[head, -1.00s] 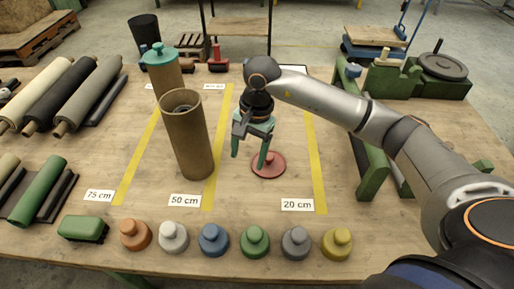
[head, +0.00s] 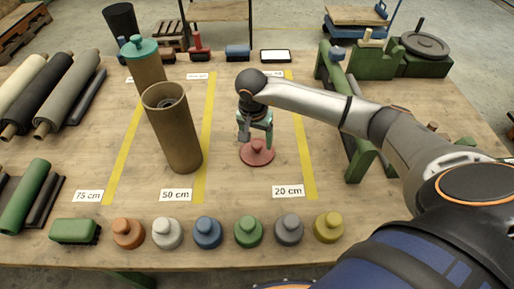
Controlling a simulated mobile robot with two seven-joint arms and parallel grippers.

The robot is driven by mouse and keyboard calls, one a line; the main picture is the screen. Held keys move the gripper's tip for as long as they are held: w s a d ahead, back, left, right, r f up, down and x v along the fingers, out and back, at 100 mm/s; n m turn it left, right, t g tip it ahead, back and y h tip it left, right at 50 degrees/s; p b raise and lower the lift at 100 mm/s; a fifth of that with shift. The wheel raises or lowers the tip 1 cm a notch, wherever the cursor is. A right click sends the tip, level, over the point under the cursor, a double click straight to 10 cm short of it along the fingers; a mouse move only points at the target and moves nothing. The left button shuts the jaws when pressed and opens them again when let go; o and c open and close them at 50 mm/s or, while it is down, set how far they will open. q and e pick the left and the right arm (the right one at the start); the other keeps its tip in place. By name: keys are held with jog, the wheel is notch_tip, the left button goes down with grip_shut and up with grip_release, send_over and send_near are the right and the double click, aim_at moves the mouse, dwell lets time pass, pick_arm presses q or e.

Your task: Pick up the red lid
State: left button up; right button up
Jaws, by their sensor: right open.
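The red lid (head: 257,154) lies flat on the wooden table, between the 50 cm and 20 cm yellow lines, with its round knob up. My right gripper (head: 256,146) points down just above the lid, its green fingers apart on either side of the knob. The fingers look open, and I cannot tell whether they touch the lid. My left gripper is not in view.
An open brown tube (head: 174,130) stands left of the lid, and a tube with a teal lid (head: 142,48) behind it. Several coloured lids line the front edge, including a green one (head: 248,232). A green stand (head: 357,150) is to the right.

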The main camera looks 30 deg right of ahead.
jog(key=shift+w+d+f, duration=0.1)
jog(key=shift+w+f, duration=0.05)
jog(key=shift+f, duration=0.8)
grip_shut()
